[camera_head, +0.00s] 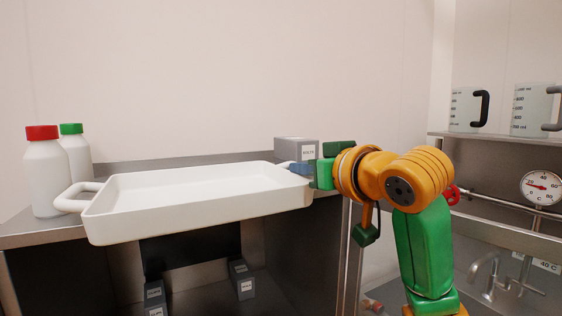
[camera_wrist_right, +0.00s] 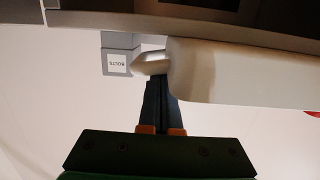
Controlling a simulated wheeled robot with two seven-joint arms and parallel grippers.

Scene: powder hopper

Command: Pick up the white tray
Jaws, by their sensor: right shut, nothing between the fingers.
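The white tray (camera_head: 200,213) is a wide, shallow pan on the steel counter in the head view, its front part sticking out past the counter's front edge. Its left handle (camera_head: 76,196) is a white loop in plain view; the right handle is mostly hidden by my gripper. My right gripper (camera_head: 300,168) is at the tray's right end, shut, with nothing held. In the right wrist view the closed fingertips (camera_wrist_right: 157,84) are right by the white handle (camera_wrist_right: 150,64) and beside the tray wall (camera_wrist_right: 225,75); I cannot tell whether they touch. My left gripper is not in view.
A grey box (camera_head: 297,149) stands behind the tray's right end; its label reads BOLTS in the wrist view (camera_wrist_right: 119,60). White bottles with red (camera_head: 44,180) and green (camera_head: 76,152) caps stand at left. Small grey boxes (camera_head: 242,280) sit below. Measuring jugs (camera_head: 466,109) are on the right shelf.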

